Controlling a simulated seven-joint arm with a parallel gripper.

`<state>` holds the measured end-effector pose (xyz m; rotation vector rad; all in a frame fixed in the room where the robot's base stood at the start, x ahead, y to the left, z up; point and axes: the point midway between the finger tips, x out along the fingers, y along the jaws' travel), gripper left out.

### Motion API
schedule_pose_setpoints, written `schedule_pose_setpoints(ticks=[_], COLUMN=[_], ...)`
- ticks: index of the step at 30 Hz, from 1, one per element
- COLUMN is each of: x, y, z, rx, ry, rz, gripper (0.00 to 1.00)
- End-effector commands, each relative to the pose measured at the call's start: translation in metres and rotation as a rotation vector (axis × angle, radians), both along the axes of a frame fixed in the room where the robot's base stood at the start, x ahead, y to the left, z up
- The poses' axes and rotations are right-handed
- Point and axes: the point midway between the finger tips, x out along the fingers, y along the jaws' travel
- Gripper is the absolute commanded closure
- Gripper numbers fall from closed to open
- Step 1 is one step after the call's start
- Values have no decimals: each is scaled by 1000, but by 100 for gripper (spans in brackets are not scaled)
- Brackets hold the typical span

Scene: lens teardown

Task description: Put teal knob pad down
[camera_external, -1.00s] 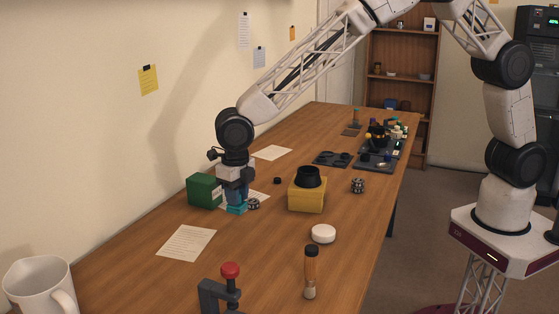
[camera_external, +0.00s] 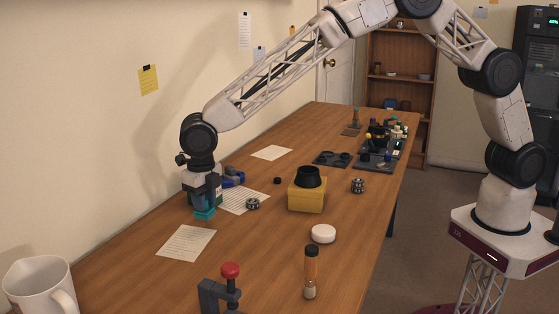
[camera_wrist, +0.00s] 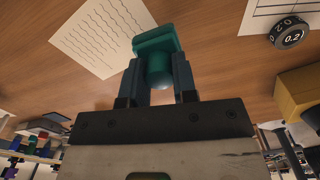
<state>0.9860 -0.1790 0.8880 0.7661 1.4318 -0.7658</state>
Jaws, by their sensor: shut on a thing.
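The teal knob pad (camera_external: 204,214) is held at the lower end of my gripper (camera_external: 204,203), on the left part of the table. In the wrist view the teal knob pad (camera_wrist: 155,42) sits between the two dark fingers of my gripper (camera_wrist: 157,78), which are shut on its rounded knob. Its flat pad faces away from the gripper. The pad is low over the wood, just above a sheet of paper (camera_external: 187,243). I cannot tell whether it touches the table.
A dark ring (camera_external: 253,204), a yellow block (camera_external: 307,196) and a white disc (camera_external: 323,234) stand to the right. Bare wood lies between the papers.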

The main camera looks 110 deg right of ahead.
Motion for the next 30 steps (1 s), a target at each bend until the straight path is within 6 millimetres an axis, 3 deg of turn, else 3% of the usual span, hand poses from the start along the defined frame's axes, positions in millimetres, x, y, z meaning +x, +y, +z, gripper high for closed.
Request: schedule_pose_setpoints(ticks=[7, 18, 30], x=[0, 0, 0], y=[0, 0, 0], z=[-3, -34, -37], rx=[0, 0, 0], ry=[0, 0, 0], rz=[0, 0, 0], gripper=[97, 97, 97])
